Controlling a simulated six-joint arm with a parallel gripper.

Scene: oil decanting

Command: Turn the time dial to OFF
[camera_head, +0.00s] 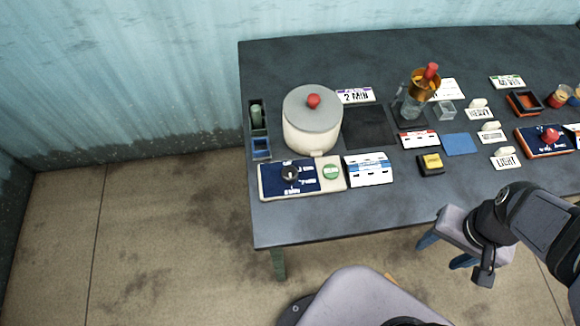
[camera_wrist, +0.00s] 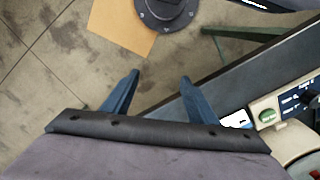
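A black round dial (camera_head: 290,172) sits on a dark blue face of a cream control panel (camera_head: 334,185) at the table's front left. Its white markings are too small to read, so I cannot tell its setting or confirm it is the time dial. A green button (camera_head: 331,173) is right of it. My gripper (camera_head: 442,254) is in front of the table edge, well right of the panel. Its blue fingers are apart and empty. In the wrist view my gripper (camera_wrist: 159,75) is over the floor, with part of the panel (camera_wrist: 263,104) at the right edge.
A cream pot (camera_head: 305,137) with a grey lid and red knob stands behind the panel. A blue-and-white card (camera_head: 369,170) and a yellow button box (camera_head: 431,163) lie to its right. Another panel with a red knob (camera_head: 549,135) is farther right. The table front is bare.

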